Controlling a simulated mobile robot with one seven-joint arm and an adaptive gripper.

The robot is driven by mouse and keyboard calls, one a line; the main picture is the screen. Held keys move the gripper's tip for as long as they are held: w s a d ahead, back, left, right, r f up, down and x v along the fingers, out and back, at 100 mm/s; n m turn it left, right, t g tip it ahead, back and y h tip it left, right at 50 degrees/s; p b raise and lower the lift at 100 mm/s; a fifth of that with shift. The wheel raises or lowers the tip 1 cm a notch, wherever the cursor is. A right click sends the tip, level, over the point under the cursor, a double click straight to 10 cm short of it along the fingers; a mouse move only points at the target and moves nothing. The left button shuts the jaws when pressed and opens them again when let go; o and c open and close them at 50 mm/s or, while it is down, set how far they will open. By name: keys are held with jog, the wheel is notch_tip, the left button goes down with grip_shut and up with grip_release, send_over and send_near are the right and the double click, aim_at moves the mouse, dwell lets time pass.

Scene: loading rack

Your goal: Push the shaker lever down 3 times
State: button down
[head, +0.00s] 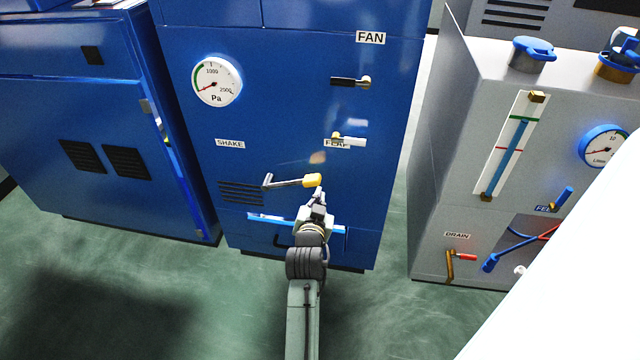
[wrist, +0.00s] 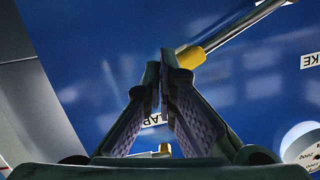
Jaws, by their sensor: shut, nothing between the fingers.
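The shaker lever (head: 290,181) is a grey metal crank with a yellow knob at its right end, on the front of the blue cabinet (head: 290,110), below the SHAKE label (head: 230,143). In the head view the lever lies nearly level. My gripper (head: 318,196) is just below the yellow knob. In the wrist view my gripper (wrist: 165,60) is shut with nothing between its fingers, and the yellow knob (wrist: 191,56) is right beside the fingertips. I cannot tell whether they touch.
Above the lever are a black-handled FAN lever (head: 350,81), a white-handled FLAP lever (head: 348,141) and a pressure gauge (head: 215,81). A grey machine (head: 440,180) with a red-handled DRAIN valve (head: 462,257) stands at the right. Another blue cabinet (head: 90,110) stands at the left.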

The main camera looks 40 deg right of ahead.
jog(key=shift+v, duration=2.65)
jog(key=shift+w+r, duration=0.1)
jog(key=shift+r, duration=0.05)
